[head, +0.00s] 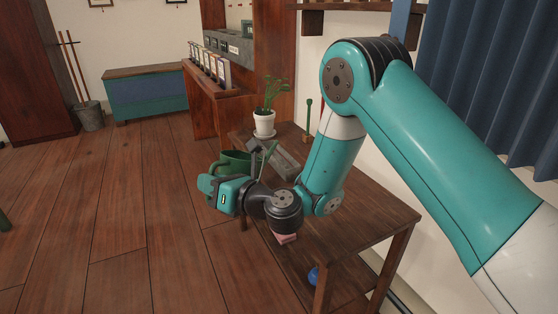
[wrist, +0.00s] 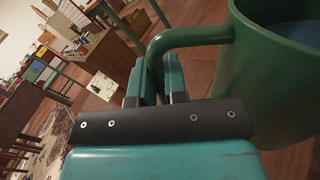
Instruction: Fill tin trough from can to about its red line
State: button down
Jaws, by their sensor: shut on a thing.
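The green can (head: 234,159) is held at the left edge of the wooden table, partly hidden by my gripper (head: 225,188). In the wrist view the can (wrist: 270,85) fills the right side, and bluish water shows inside its open top. My gripper (wrist: 160,78) is shut on the can's curved handle (wrist: 195,36). The grey tin trough (head: 287,164) lies on the table just right of the can, partly hidden by my arm. Its red line and its water level cannot be made out. Whether water is flowing cannot be seen.
A potted plant (head: 264,122) stands behind the trough on the table (head: 375,212). A small pink thing (head: 286,238) shows below my wrist, and a blue ball (head: 314,275) lies lower down. Open floor (head: 130,215) lies to the left.

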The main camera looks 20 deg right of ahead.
aim_at(211, 166)
jog(key=shift+m, duration=0.8)
jog(key=shift+w+d+r+p, duration=0.15)
jog(key=shift+r+p, duration=0.95)
jog(key=shift+p, duration=0.55)
jog(key=shift+w+d+r+p, duration=0.15)
jog(key=shift+r+p, duration=0.95)
jog(key=shift+p, duration=0.55)
dwell(3.9)
